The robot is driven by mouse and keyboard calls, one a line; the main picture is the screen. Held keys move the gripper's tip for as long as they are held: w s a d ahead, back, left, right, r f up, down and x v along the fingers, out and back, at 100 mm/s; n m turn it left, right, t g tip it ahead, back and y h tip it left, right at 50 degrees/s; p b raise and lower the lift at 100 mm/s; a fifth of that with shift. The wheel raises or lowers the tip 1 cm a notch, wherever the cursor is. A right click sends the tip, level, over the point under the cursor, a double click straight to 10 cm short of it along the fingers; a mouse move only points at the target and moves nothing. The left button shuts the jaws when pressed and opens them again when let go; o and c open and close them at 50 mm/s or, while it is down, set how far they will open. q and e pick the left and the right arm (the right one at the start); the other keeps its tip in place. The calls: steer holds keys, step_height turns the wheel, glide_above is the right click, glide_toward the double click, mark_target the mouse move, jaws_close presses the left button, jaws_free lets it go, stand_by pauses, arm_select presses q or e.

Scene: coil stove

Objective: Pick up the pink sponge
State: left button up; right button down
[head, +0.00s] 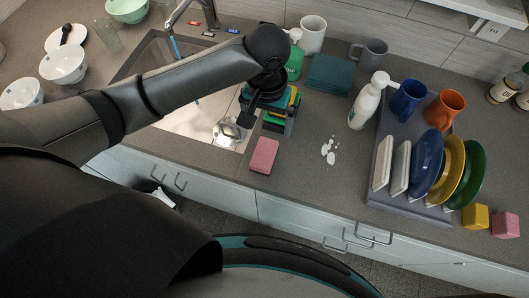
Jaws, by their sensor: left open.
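The pink sponge (264,155) lies flat on the grey counter near its front edge, right of the sink. My left gripper (252,112) points down above and slightly behind the sponge, apart from it, next to a stack of colored sponges (278,122). Its jaws are open and seem empty; my dark arm and wrist hide part of them and part of the stack. My right gripper is not in view.
The sink (150,55) is at the left behind my arm. A white bottle (368,101), a dish rack (382,188) with plates and mugs, and a pink block (505,225) stand to the right. The counter around white spots (328,150) is otherwise clear.

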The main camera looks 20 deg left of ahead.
mark_target(265, 151)
arm_select(q)
steer(key=f, duration=1)
steer(key=f+b, duration=0.1)
steer(key=f, duration=0.4)
steer(key=shift+a, duration=0.25)
steer(key=shift+c, duration=0.2)
steer(key=c, duration=1.3)
steer(key=shift+r, duration=0.1)
step_height(265, 151, up, 20)
steer(key=shift+f+p, duration=0.1)
steer(key=shift+p, duration=0.85)
